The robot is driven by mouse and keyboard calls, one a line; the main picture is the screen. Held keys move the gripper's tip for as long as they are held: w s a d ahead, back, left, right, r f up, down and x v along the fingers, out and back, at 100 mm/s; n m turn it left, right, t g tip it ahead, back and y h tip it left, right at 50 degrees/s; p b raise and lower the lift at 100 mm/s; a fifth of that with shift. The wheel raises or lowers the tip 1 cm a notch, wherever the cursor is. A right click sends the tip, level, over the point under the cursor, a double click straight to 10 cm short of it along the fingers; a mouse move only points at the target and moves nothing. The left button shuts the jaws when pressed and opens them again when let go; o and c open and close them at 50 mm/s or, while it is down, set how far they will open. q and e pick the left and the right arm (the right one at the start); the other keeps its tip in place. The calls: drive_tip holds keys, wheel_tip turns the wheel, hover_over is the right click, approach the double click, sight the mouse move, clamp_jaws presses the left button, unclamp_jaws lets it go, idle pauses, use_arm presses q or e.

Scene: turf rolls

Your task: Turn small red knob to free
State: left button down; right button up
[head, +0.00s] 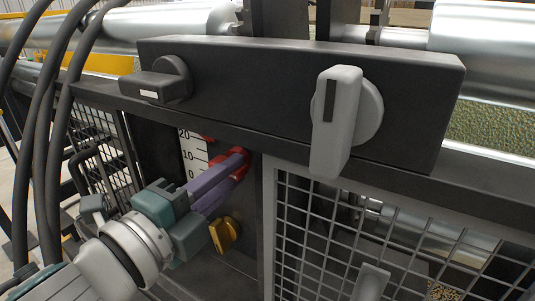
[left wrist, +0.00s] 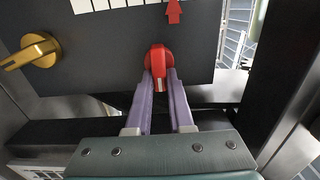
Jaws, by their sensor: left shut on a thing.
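The small red knob (left wrist: 158,62) is on a dark panel in the left wrist view. Its grip points down toward my gripper, with a pale mark at its lower end. In the head view the red knob (head: 236,160) shows partly behind the purple fingers. My left gripper (left wrist: 160,84) has its two purple fingers on either side of the knob's grip, shut on it. In the head view the left gripper (head: 238,168) reaches up from the lower left. My right gripper is not in view.
A yellow knob (head: 225,234) sits below the red one. A white scale (head: 192,158) with a red arrow (left wrist: 174,12) is beside it. Above, a dark box (head: 255,90) carries a black knob (head: 160,82) and a large grey knob (head: 338,120). Wire mesh (head: 315,225) stands right; black hoses (head: 50,120) hang left.

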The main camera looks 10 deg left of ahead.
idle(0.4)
use_arm(q)
drive_tip(key=c, duration=0.8)
unclamp_jaws()
drive_tip(key=v, duration=1)
drive_tip(key=shift+p, duration=0.3)
drive_tip(key=shift+r, duration=0.1)
